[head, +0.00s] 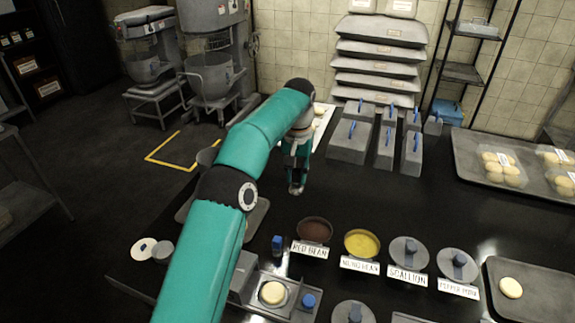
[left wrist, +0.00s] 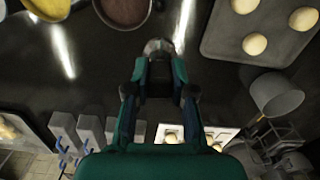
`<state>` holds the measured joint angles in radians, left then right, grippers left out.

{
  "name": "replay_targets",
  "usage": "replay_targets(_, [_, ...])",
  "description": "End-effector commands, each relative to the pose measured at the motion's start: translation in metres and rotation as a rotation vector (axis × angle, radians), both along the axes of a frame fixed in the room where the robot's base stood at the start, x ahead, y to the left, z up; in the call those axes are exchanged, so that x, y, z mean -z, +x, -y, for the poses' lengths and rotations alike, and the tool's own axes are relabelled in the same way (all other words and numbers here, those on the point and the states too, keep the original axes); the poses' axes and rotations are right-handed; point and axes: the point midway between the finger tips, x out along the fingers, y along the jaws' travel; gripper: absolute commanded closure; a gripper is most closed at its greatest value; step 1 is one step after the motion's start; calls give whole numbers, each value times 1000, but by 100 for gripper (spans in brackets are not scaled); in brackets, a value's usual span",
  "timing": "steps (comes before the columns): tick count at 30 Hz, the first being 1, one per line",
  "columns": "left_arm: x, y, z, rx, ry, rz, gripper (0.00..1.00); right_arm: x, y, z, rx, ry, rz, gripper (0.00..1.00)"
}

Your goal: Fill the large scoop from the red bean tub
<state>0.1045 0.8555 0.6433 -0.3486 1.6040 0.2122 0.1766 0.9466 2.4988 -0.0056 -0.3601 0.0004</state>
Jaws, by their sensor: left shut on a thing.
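The red bean tub (head: 314,230) is a round tub of dark brown paste behind its "RED BEAN" label on the black counter. It also shows at the top edge of the left wrist view (left wrist: 124,10). My left gripper (head: 296,182) is above the counter, behind the tub and apart from it. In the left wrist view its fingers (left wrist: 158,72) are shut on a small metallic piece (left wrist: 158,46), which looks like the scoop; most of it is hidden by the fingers. My right gripper is in neither view.
A yellow mung bean tub (head: 362,243) stands right of the red bean tub, then lidded scallion (head: 409,253) and pepper pork (head: 458,264) tubs. Grey blue-handled boxes (head: 350,140) stand behind. A dough tray (left wrist: 275,25) lies near the gripper.

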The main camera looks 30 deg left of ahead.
Motion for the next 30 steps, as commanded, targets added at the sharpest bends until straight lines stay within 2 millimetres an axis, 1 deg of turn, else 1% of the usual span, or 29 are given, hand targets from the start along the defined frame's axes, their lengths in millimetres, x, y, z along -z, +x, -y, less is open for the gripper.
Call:
replay_targets(5, [24,-2,23,10,-1,-3,100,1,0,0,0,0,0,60])
replay_targets(10, [45,-10,49,40,0,-1,100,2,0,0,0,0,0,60])
replay_targets(13, [51,-16,59,63,0,-1,100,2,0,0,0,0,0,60])
replay_targets(18, [53,-21,72,94,0,3,100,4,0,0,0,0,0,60])
replay_targets(23, [57,-20,76,100,0,1,100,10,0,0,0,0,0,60])
replay_targets(30, [78,-20,76,100,0,0,100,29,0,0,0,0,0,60])
